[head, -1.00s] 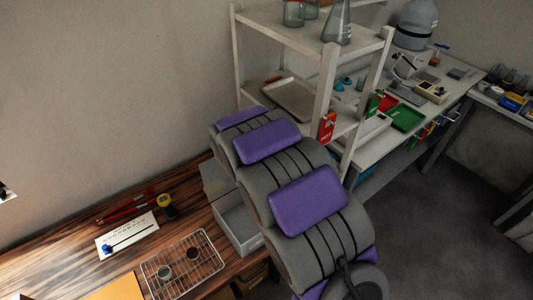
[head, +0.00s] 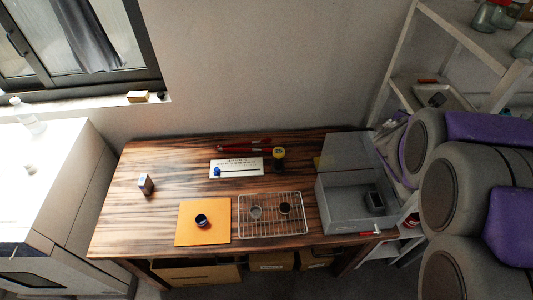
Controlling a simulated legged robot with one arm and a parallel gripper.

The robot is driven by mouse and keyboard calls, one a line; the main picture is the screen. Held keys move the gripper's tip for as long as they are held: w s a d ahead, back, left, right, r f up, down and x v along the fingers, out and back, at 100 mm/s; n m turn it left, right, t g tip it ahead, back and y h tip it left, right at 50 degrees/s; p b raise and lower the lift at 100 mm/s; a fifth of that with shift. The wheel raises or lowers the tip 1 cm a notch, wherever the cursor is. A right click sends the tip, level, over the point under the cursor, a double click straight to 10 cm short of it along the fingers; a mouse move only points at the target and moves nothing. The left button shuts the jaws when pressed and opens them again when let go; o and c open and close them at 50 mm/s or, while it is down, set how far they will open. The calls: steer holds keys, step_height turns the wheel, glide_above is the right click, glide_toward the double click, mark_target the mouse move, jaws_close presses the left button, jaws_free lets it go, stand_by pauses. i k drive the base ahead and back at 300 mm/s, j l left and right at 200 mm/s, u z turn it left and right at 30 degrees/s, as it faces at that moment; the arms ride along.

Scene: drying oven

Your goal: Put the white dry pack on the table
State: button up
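The wooden table (head: 165,165) stands against the wall in the middle of the head view. I cannot pick out a white dry pack for certain. A white printed card (head: 247,162) with a dark rod and a blue knob lies towards the back of the table. My grey arm with purple pads fills the right side of the view. My gripper is not in view, so its state and anything in it are hidden.
A grey open box (head: 338,205) with a dark item inside sits at the table's right end. A wire rack (head: 272,225) holds two small cups. An orange mat (head: 190,228) bears a dark cup. The left tabletop is mostly clear. A white oven-like cabinet (head: 40,200) stands left.

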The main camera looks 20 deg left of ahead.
mark_target(148, 213)
steer(key=i+j+u, duration=0.15)
steer(key=u, duration=1.35)
steer(key=i+l+u, duration=0.15)
steer(key=i, duration=0.25)
steer(key=l, duration=0.1)
